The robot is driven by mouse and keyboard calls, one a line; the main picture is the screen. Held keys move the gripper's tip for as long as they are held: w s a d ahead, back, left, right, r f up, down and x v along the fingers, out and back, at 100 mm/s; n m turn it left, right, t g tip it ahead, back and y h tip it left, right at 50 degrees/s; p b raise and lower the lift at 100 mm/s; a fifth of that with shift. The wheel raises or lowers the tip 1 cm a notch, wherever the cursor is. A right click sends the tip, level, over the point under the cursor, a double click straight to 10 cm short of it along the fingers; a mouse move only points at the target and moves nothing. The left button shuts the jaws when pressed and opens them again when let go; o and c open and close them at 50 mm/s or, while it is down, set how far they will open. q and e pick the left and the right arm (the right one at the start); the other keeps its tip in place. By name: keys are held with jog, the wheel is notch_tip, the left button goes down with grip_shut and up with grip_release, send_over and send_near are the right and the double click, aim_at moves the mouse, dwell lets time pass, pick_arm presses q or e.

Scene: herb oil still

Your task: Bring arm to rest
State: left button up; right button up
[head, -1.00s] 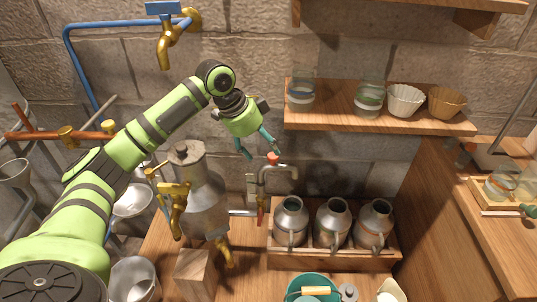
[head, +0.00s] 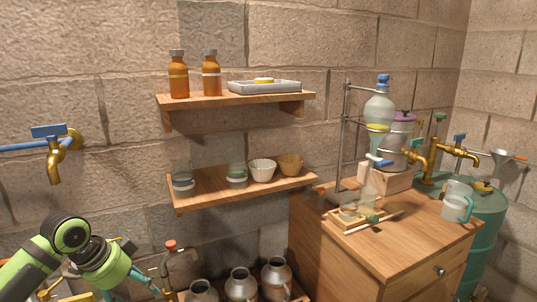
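My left arm comes in at the lower left of the head view, green with dark joints. Its gripper (head: 134,288) points down and right, close to the red-topped tap (head: 171,246). The teal fingers stand apart, and nothing shows between them. The fingertips are near the bottom edge of the view. My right gripper is not in the picture.
Several metal jugs (head: 240,285) stand below the lower shelf (head: 215,199), which holds jars and cups. The upper shelf (head: 220,99) holds two amber bottles and a tray. A wooden cabinet (head: 405,240) with glassware stands right, beside a green barrel (head: 488,225). A brass tap (head: 58,160) is at left.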

pick_arm(q)
jog(key=s+d+f+n, duration=0.2)
jog(key=s+d+f, duration=0.45)
jog(key=f, duration=0.25)
jog(key=s+d+f+n, duration=0.1)
jog(key=s+d+f, duration=0.5)
jog(key=d+f, duration=0.15)
jog(key=s+a+f+n+y, duration=0.15)
jog(key=s+n, duration=0.25)
jog(key=s, duration=0.4)
jog(key=s+a+f+n+y, duration=0.1)
jog(key=s+a+f+n, duration=0.15)
jog(key=s+n, duration=0.35)
jog(key=s+f+m+g+p, duration=0.1)
jog(key=s+f+m+p, duration=0.2)
jog(key=f, duration=1.6)
jog(key=s+a+f+p, duration=0.1)
jog(key=s+f, duration=0.4)
jog(key=s, duration=0.3)
jog(key=s+a+f+n+g+p, duration=0.1)
jog(key=s+a+f+p, duration=0.1)
jog(key=s+f, duration=0.4)
jog(key=shift+s+g, duration=0.3)
jog(key=shift+s, duration=0.65)
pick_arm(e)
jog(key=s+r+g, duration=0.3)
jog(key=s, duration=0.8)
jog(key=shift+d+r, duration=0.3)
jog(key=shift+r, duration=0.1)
